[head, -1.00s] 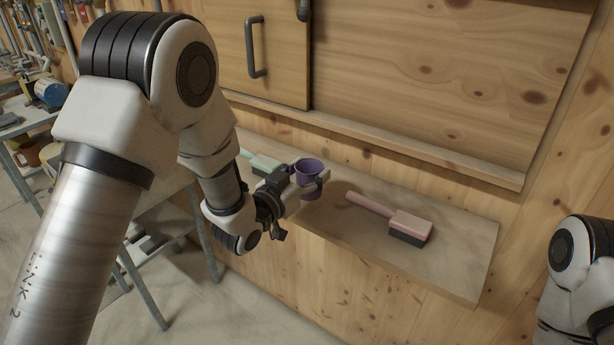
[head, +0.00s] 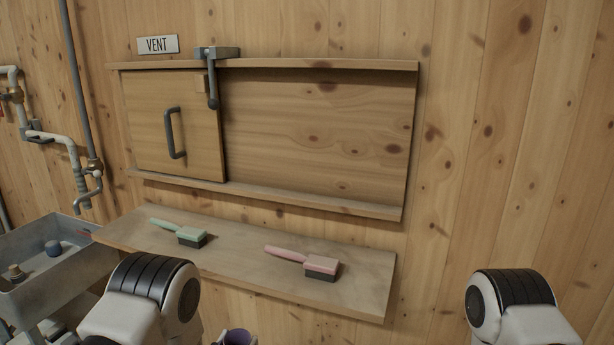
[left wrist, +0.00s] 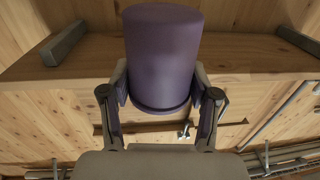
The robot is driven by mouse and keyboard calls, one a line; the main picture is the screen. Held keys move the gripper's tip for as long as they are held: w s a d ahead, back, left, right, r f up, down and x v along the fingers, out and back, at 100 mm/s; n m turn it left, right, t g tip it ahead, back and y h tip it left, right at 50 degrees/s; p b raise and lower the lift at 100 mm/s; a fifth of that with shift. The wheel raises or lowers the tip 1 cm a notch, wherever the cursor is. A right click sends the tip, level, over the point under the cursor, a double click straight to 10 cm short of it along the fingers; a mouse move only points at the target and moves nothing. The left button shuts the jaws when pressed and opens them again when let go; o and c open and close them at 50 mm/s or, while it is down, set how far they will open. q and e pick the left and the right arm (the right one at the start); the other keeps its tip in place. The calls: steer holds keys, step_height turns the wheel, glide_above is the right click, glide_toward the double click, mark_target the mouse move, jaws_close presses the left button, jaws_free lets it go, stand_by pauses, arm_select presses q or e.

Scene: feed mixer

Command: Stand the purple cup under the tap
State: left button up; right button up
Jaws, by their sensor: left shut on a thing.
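The gripper's fingers are not clear in the head view. The tap (head: 92,178) is on the wall pipe at the left, its curved spout pointing down over the grey trough (head: 35,243). My right gripper is out of view; only part of my right arm shows.
A wooden shelf (head: 345,290) holds a green brush (head: 185,233) and a pink brush (head: 305,262). Above it is a sliding vent door (head: 150,140) with a handle and latch. Small objects (head: 52,248) lie in the trough. The wall at the right is bare.

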arm_select(q)
steer(key=shift+s+a+f+n+y, duration=0.7)
steer(key=shift+s+a+f+y, duration=0.1)
steer(key=shift+s+f+y, duration=0.25)
steer(key=s+a+r+n+y, duration=0.1)
steer(key=s+a+r+y, duration=0.1)
steer(key=s+r, duration=0.2)
steer(key=shift+r, duration=0.8)
steer(key=shift+a, duration=0.1)
